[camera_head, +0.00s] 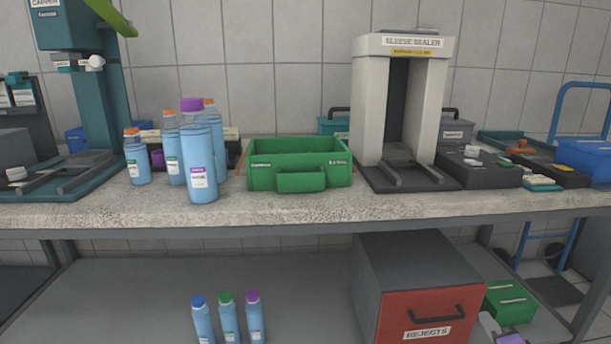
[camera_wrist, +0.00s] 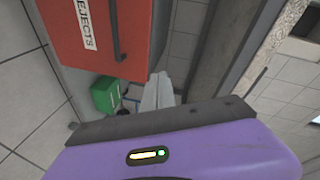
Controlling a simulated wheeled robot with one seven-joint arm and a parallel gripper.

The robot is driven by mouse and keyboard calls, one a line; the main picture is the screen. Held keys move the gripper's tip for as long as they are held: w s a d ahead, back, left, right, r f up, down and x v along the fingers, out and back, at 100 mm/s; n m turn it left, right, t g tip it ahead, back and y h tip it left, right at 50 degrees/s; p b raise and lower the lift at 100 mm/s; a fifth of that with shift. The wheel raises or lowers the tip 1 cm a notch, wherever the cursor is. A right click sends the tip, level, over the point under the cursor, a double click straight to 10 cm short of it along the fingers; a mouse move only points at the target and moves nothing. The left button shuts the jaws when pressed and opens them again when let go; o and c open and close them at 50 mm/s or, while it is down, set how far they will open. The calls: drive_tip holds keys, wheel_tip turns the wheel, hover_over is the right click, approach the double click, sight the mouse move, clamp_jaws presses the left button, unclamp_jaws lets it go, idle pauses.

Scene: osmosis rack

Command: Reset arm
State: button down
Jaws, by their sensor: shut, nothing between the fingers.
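My gripper (camera_wrist: 159,80) shows in the wrist view as pale grey fingers, closed together and empty, beyond the purple wrist housing. They point toward the floor area beside the green box (camera_wrist: 104,95) and below the red reject drawer front (camera_wrist: 120,35). In the head view a small pale and purple piece, which looks like my gripper, shows at the lower right edge. It is in front of the green box (camera_head: 510,303) and right of the rejects cabinet (camera_head: 430,318). Most of my arm is out of view.
The bench (camera_head: 300,207) holds several blue-liquid bottles (camera_head: 199,165), an open green bin (camera_head: 300,168), a sleeve sealer (camera_head: 400,100) and a capper (camera_head: 82,90). Three capped bottles (camera_head: 227,318) stand on the lower shelf (camera_head: 130,290). The shelf left of them is clear.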

drive_tip(key=s+a+r+n+y, duration=0.15)
drive_tip(key=s+a+n, duration=0.5)
drive_tip(key=s, duration=0.95)
drive_tip(key=s+a+r+n, duration=0.2)
drive_tip(key=s+a+n, duration=0.2)
drive_tip(key=s+a, duration=0.85)
drive_tip(key=s+a+r+n+y, duration=0.1)
drive_tip(key=s+a+n, duration=0.45)
drive_tip(key=s, duration=1.35)
wheel_tip(320, 180, up, 25)
drive_tip(key=g+p, duration=0.1)
drive_tip(key=p, duration=2.3)
drive_tip(key=shift+m+p, duration=0.3)
